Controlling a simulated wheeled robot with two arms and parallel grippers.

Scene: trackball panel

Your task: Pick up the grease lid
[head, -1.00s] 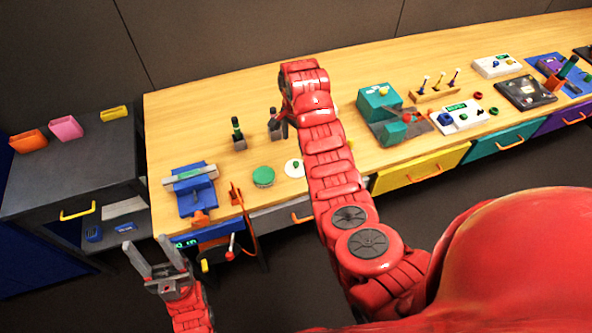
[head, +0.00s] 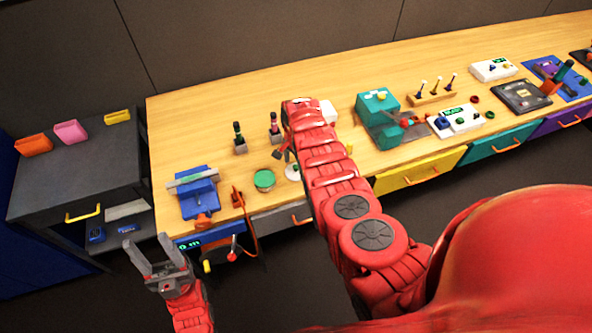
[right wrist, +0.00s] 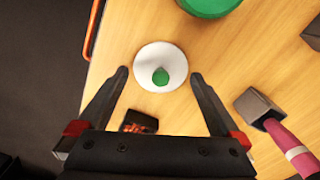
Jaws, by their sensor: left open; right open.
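The grease lid, a white disc with a green knob (right wrist: 160,77), lies flat on the wooden bench in the right wrist view. In the head view the lid (head: 292,173) is partly hidden by my right arm. My right gripper (right wrist: 160,75) is open and empty; its two fingertips are on either side of the lid's knob as seen from the wrist, and their height above it is hard to judge. My left gripper (head: 156,252) is open and empty, in front of the bench at the lower left, far from the lid.
A green round tin (head: 264,180) stands just left of the lid. A small dark box (right wrist: 139,122) lies near the lid between my fingers' bases. A blue fixture (head: 197,195) stands further left.

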